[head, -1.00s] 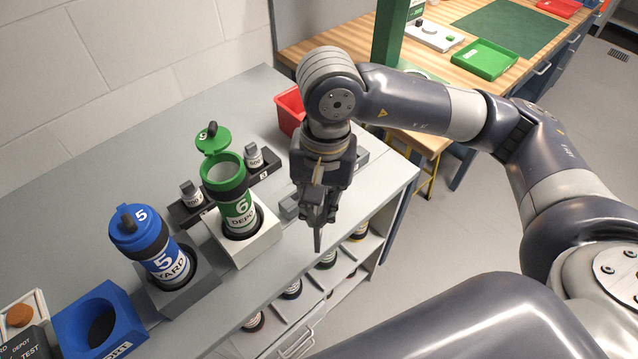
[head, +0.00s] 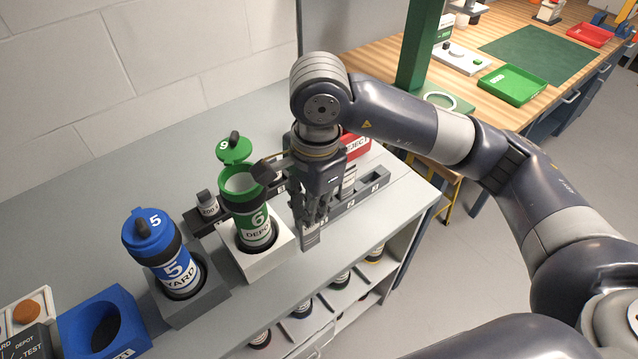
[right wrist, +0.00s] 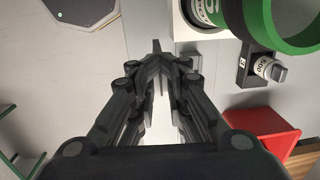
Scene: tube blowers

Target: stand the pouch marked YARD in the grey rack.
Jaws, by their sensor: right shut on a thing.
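A blue container (head: 176,268) marked 5 and YARD stands upright in a grey block (head: 195,308) at the left, its blue lid on. I can make out no separate pouch marked YARD. A long grey rack (head: 372,189) with numbered labels lies on the bench behind and right of my right gripper (head: 308,222). My right gripper points down over the near end of the rack, right of the white block. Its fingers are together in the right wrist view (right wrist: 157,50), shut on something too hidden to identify. My left gripper is not in view.
A blue holder (head: 128,322) has an empty hole. A red bin (head: 357,146) is behind. Bottles fill shelves below.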

